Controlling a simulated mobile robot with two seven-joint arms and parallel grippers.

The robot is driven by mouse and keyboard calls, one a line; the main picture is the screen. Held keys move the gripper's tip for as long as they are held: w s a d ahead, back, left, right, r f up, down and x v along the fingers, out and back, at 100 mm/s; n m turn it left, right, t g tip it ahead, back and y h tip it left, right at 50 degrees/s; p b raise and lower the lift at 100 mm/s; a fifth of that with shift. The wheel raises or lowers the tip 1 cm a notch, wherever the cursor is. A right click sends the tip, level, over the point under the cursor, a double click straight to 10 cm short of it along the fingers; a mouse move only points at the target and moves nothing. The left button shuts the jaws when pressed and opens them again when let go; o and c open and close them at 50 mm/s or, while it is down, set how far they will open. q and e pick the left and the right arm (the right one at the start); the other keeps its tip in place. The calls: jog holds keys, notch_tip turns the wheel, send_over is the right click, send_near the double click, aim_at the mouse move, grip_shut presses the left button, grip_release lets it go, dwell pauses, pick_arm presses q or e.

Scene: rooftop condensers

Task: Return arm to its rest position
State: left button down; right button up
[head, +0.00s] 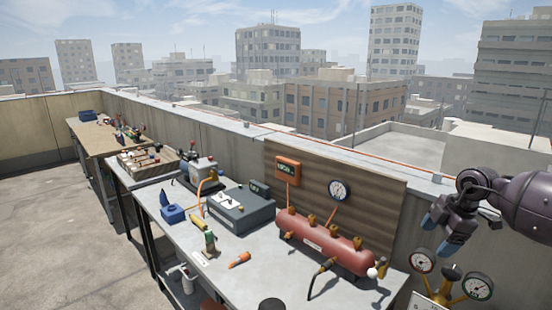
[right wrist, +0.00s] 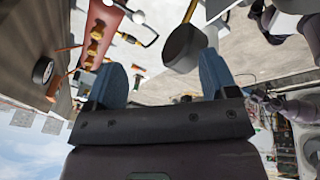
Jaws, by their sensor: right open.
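My right gripper (head: 444,228) is at the right of the head view, above the right end of the grey bench and near the parapet wall. Its blue fingers are apart and nothing is between them. The right wrist view shows the same open gripper (right wrist: 160,82), with the fingers well separated and the bench behind it. My left gripper does not show clearly in the head view.
The grey bench (head: 255,280) holds a red tank (head: 322,243) with brass valves, a grey box (head: 237,210) and an orange-handled tool (head: 239,260). Pressure gauges (head: 478,287) stand just below my right gripper. Open rooftop floor (head: 60,230) lies at left.

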jog(key=w+a+r+n+t+y, duration=0.1)
jog(key=a+r+n+t+y, duration=0.2)
jog(key=a, duration=0.4)
jog(key=w+a+r+n+t+y, duration=0.1)
jog(key=a+t+y, duration=0.3)
jog(key=a, duration=0.3)
jog(key=w+a+r+n+t+y, duration=0.1)
jog(key=a+r+n+t+y, duration=0.2)
jog(key=a, duration=0.4)
jog(key=s+d+f+m+t+h, duration=0.1)
jog(key=s+f+m+t+h, duration=0.1)
jog(key=s+f+m+h, duration=0.55)
jog(key=s+d+f+m+t+h, duration=0.15)
jog(key=s+f+m, duration=0.25)
jog(key=f+m, duration=0.7)
jog(key=s+d+f+m+g+h+b, duration=0.1)
jog(key=s+f+m+g+h, duration=0.2)
jog(key=s+f, duration=1.4)
jog(key=s+m+g, duration=0.1)
jog(key=s, duration=0.2)
jog(key=shift+d+f+h, duration=0.25)
jog(key=shift+f+h, duration=0.05)
jog(key=shift+f, duration=0.1)
